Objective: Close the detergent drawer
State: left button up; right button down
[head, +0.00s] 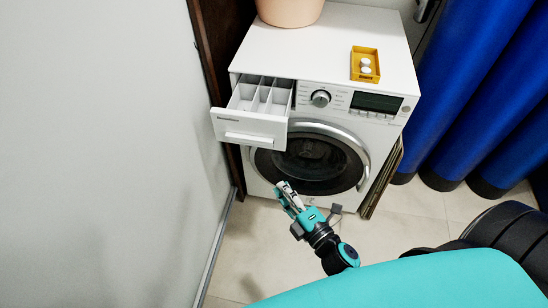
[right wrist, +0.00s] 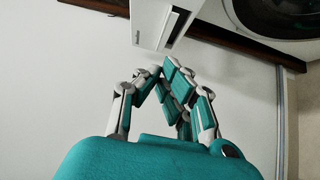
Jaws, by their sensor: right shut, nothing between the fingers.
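The white detergent drawer (head: 250,126) is pulled out at the upper left of the washing machine (head: 330,100), and its compartments show from above. Its front with a handle also shows at the top of the right wrist view (right wrist: 170,25). My right gripper (head: 282,186) is shut and empty. In the head view it is below the drawer, in front of the machine's lower left side, apart from the drawer. The right wrist view shows its fingers (right wrist: 165,75) closed together, with the drawer front beyond them. My left gripper is not in view.
A yellow tray (head: 375,64) with white round pieces and a pinkish pot (head: 290,10) stand on the machine top. The round door (head: 312,158) is shut. A pale wall (head: 110,150) is close on the left. Blue curtains (head: 475,80) hang at the right. Folded panels lean beside the machine.

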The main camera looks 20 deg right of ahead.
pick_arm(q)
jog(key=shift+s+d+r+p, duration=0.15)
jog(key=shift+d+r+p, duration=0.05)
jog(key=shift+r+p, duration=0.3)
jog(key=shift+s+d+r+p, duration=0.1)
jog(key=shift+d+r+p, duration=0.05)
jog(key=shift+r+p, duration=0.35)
pick_arm(e)
jog(key=w, duration=1.3)
jog(key=shift+d+r, duration=0.2)
jog(key=shift+d, duration=0.05)
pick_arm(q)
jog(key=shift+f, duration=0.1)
pick_arm(e)
jog(key=shift+w+d, duration=0.1)
jog(key=shift+w, duration=0.1)
